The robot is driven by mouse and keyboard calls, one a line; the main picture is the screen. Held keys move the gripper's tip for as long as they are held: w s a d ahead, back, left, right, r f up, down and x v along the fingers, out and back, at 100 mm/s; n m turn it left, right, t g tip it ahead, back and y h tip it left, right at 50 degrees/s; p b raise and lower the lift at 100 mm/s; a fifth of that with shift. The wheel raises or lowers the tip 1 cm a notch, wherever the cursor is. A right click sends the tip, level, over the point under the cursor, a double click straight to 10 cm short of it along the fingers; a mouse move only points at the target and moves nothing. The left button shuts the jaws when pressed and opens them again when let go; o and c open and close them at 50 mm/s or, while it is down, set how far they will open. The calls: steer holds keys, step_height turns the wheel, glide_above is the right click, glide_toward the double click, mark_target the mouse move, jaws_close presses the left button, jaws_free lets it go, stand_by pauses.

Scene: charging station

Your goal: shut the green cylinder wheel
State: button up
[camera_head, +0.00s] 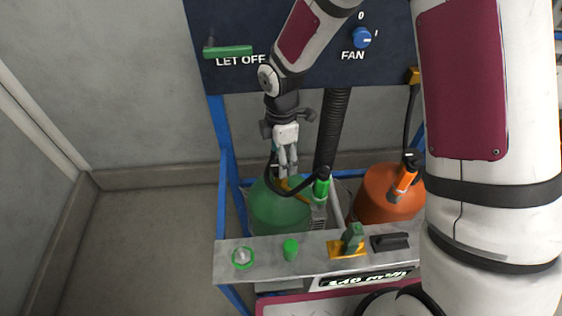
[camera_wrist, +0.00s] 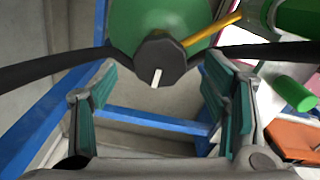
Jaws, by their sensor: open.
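The green cylinder (camera_head: 279,207) stands in the blue frame behind the grey panel; its green body also shows at the top of the wrist view (camera_wrist: 150,18). Its wheel, a dark many-sided knob with a white mark (camera_wrist: 160,60), sits in front of the green body in the wrist view. I cannot make out the wheel in the head view, where my gripper covers that area. My gripper (camera_head: 288,170) points down above the cylinder. In the wrist view my gripper (camera_wrist: 157,78) is open and empty, with one finger either side and the wheel just beyond, between the tips.
A yellow bar (camera_wrist: 213,30) juts beside the wheel, and black hoses pass on both sides. An orange cylinder (camera_head: 385,203) stands to the right. The grey panel (camera_head: 228,262) with buttons and a green switch (camera_head: 352,236) is in front. A thick dark hose (camera_head: 331,130) rises behind.

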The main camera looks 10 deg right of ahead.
steer(key=shift+f, duration=1.35)
steer(key=shift+c, duration=0.3)
steer(key=c, duration=1.1)
